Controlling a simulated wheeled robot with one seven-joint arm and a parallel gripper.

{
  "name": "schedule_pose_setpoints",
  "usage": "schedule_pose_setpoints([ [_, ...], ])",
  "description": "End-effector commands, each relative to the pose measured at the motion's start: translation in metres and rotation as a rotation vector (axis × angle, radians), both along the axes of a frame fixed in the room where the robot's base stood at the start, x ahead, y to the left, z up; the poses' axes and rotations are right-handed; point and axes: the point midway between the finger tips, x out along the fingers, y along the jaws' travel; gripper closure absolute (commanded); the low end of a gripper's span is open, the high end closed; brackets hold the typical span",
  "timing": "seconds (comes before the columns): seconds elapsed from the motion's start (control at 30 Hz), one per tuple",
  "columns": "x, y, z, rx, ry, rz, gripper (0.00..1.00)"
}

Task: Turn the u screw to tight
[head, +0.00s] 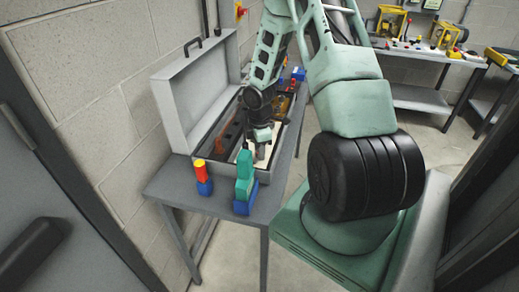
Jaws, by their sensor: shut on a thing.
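My gripper (261,152) points down at the front part of an open grey case (196,105) on a narrow grey table. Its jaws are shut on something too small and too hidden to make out. The u screw cannot be told apart in this view, so I cannot tell whether it is what the jaws hold. A pale panel shows beneath the gripper inside the case. My own arm covers part of the case's right side.
A red, yellow and blue piece (203,178) and a teal piece on a blue base (245,183) stand on the table's (222,205) front end. The raised lid and block wall bound the left. A bench (425,98) with several items stands at back right.

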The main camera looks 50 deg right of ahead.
Motion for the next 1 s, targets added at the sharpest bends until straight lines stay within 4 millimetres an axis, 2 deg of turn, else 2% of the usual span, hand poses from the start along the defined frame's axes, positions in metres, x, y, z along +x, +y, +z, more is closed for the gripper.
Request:
schedule_pose_setpoints([
  [1.0, 0.0010, -0.0005, 0.0001, -0.002, -0.003, -0.907, 0.89],
])
